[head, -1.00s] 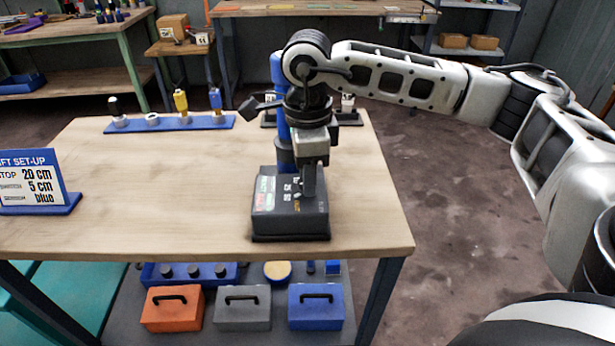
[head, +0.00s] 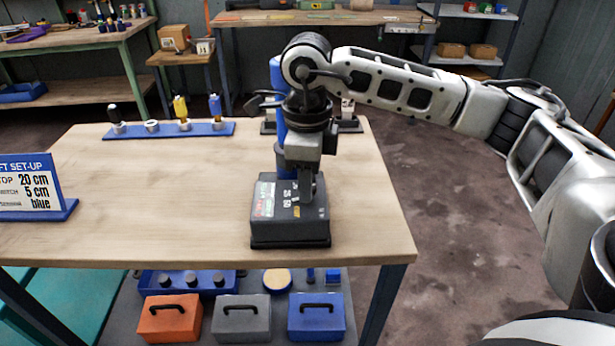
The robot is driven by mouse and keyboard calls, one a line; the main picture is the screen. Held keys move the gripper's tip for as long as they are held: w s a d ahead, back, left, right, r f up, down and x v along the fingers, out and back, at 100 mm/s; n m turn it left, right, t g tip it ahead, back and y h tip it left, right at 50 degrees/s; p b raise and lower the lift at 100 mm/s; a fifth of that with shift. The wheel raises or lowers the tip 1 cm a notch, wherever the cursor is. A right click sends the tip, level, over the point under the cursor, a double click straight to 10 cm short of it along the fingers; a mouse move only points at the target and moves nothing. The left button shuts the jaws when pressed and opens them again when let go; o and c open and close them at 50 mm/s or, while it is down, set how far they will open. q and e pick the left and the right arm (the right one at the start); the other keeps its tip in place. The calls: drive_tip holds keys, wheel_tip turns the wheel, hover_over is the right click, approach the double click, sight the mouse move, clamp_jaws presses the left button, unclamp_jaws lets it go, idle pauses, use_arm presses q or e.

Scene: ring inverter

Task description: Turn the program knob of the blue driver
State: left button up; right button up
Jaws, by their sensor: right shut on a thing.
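A dark box (head: 270,225) with coloured and white markings on its top stands near the front right of the wooden table. A blue upright column (head: 278,75), which looks like the blue driver, rises at the box's back, partly hidden by my right arm. My right gripper (head: 306,198) points down onto the right part of the box's top. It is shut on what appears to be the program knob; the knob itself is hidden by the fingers. My left gripper is not in view.
The wooden table (head: 150,205) is clear left of the box. A blue rack (head: 215,130) with several tools lies at the back left, and a dark rack (head: 347,124) behind my arm. A sign (head: 35,190) stands at the left edge. Toolboxes (head: 240,318) sit below.

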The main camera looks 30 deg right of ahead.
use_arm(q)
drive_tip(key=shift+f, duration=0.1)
use_arm(e)
drive_tip(key=o, duration=1)
drive_tip(key=shift+c, duration=0.2)
use_arm(q)
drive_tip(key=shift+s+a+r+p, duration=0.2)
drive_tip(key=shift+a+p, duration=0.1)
drive_tip(key=shift+p, duration=0.55)
use_arm(e)
wheel_tip(320, 180, up, 16)
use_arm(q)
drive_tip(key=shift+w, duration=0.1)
